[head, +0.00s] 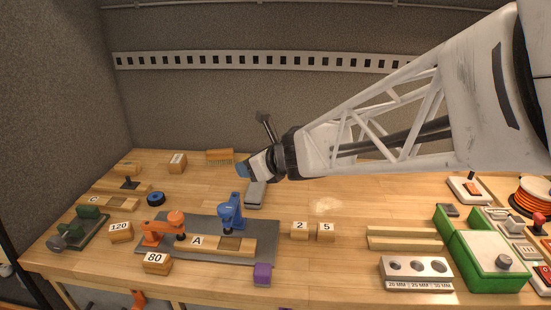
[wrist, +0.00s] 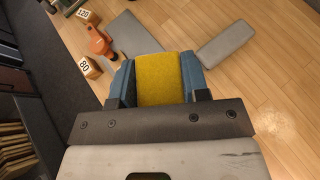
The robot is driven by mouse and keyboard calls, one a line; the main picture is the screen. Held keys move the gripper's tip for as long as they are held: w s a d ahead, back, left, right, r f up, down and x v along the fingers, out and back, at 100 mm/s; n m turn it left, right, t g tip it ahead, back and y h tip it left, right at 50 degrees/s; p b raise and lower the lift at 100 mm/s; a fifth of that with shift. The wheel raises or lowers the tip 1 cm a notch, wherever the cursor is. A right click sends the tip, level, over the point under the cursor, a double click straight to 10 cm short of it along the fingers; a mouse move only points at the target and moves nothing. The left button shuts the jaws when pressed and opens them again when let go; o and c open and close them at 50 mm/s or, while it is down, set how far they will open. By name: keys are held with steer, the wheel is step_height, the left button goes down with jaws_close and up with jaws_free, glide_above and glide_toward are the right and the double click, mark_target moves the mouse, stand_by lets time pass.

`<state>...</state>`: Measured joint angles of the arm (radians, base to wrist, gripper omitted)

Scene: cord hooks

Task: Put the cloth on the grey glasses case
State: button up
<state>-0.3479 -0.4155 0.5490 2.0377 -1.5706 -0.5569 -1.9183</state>
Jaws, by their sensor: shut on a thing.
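A yellow folded piece, which looks like the cloth (wrist: 161,78), is between the blue fingers of my gripper (wrist: 160,88) in the wrist view. In the head view my gripper (head: 245,170) is raised above the bench, and the cloth cannot be made out there. The grey glasses case (head: 256,196) lies on the wood just below and right of my fingertips in the head view, its far end close to the gripper in the picture. In the wrist view the grey case (wrist: 226,49) lies ahead and to the right of the fingers, apart from the cloth, with its top bare.
A grey mat (head: 268,232) bears a blue clamp (head: 230,213), an orange clamp (head: 170,226) and a wooden block marked A. A brush (head: 220,157) and a blue ring (head: 156,199) lie farther back. Free wood lies right of the case.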

steer(key=shift+w+d+n+g+y, duration=0.5)
steer(key=shift+w+d+n+g, duration=0.45)
steer(key=shift+w+d, duration=1)
step_height(320, 180, down, 11)
steer(key=shift+f, duration=0.2)
glide_above(256, 185)
steer(key=shift+s+d+f, duration=0.1)
steer(key=shift+s+f, duration=0.2)
steer(key=shift+f, duration=0.4)
steer(key=shift+w+a, duration=0.2)
steer(key=shift+w, duration=0.25)
steer(key=shift+f, duration=1.8)
